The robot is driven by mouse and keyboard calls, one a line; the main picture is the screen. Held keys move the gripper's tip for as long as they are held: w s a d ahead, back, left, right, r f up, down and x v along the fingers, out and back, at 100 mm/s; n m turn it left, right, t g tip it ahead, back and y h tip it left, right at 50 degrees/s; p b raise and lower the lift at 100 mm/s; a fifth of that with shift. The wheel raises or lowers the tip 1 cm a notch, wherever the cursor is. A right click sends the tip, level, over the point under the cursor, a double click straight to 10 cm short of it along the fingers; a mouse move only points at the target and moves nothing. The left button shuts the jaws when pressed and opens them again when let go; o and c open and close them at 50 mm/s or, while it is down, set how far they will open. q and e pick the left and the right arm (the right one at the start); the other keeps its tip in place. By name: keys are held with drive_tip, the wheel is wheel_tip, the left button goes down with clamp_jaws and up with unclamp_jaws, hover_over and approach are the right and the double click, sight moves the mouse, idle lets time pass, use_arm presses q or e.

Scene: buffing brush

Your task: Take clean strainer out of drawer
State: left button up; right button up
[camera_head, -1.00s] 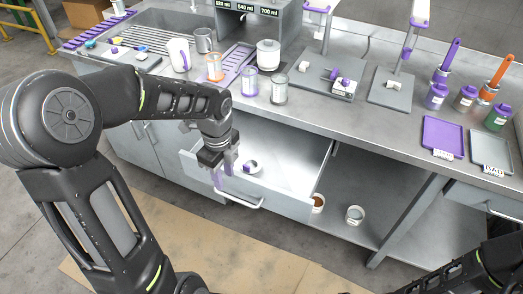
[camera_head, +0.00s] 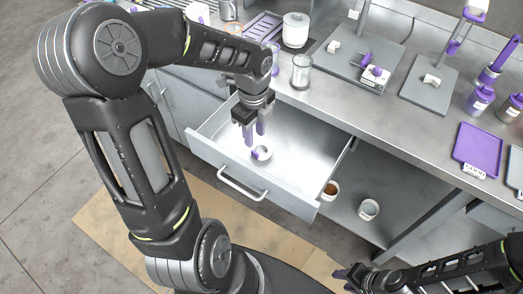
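The drawer (camera_head: 212,147) under the counter is pulled open. Inside it, a small round strainer (camera_head: 262,154) with a purple part lies on the drawer floor. My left gripper (camera_head: 255,138) points down over the drawer, its two purple fingertips apart, just above and slightly left of the strainer. It appears open and empty; whether it touches the strainer is hard to tell. My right gripper (camera_head: 347,277) is low at the bottom right, away from the drawer, and its fingers are too small and dark to read.
The counter above holds a white container (camera_head: 295,30), a glass beaker (camera_head: 301,71), a scale (camera_head: 374,77) and a purple tray (camera_head: 478,150). A brown cup (camera_head: 331,189) and a white cup (camera_head: 368,209) stand on the open shelf right of the drawer. The drawer handle (camera_head: 241,184) juts forward.

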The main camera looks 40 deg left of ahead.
sight(255, 152)
use_arm(q)
drive_tip(key=shift+f, duration=0.9)
drive_tip(key=shift+f, duration=0.1)
wheel_tip(255, 152, down, 5)
drive_tip(key=shift+s, duration=0.15)
drive_tip(key=shift+c, duration=0.4)
clamp_jaws()
